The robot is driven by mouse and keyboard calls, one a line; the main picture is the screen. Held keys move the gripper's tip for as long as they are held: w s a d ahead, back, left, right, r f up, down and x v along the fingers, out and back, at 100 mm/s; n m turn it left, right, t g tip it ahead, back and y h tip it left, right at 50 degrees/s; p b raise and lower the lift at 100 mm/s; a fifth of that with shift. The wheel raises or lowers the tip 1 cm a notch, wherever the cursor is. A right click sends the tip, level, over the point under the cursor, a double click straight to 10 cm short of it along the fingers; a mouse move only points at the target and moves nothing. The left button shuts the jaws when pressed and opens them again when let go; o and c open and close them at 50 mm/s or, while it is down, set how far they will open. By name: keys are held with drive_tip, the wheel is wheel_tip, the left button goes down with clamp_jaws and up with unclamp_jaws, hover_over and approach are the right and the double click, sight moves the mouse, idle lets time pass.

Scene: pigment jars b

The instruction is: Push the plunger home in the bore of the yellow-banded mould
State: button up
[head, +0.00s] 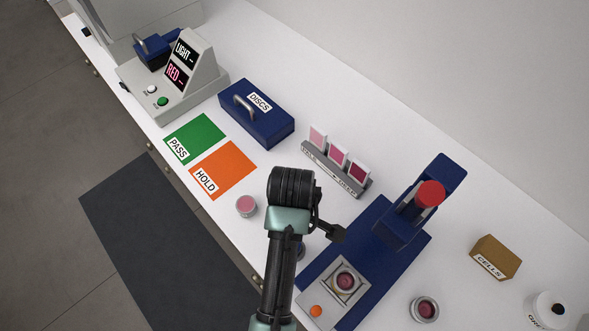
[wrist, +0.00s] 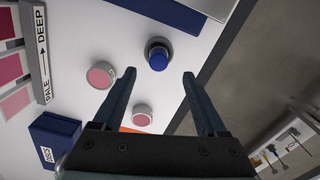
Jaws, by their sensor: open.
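My gripper (wrist: 159,73) is open and empty. In the wrist view, a round piece with a blue top (wrist: 158,55), possibly the plunger, stands on the white bench just beyond the gap between the fingertips. The fingers do not touch it. In the head view it is mostly hidden behind my arm. I cannot make out a yellow band on any mould. A round metal pot with a dark red centre (head: 346,281) sits on the press plate, and a similar one (head: 424,309) stands on the bench to its right.
Two pink-topped discs (wrist: 101,75) (wrist: 142,115) lie near my fingers. The blue press (head: 398,228) with a red knob (head: 430,193) stands at right. The colour-card rack (head: 311,158), blue DISCS box (head: 257,125), orange HOLD mat (head: 235,168) and green PASS mat (head: 199,132) lie beyond.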

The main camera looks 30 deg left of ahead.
drive_tip(key=shift+w+f+p, duration=0.1)
drive_tip(key=shift+f+p, duration=0.7)
drive_tip(key=shift+f, duration=2.55)
clamp_jaws()
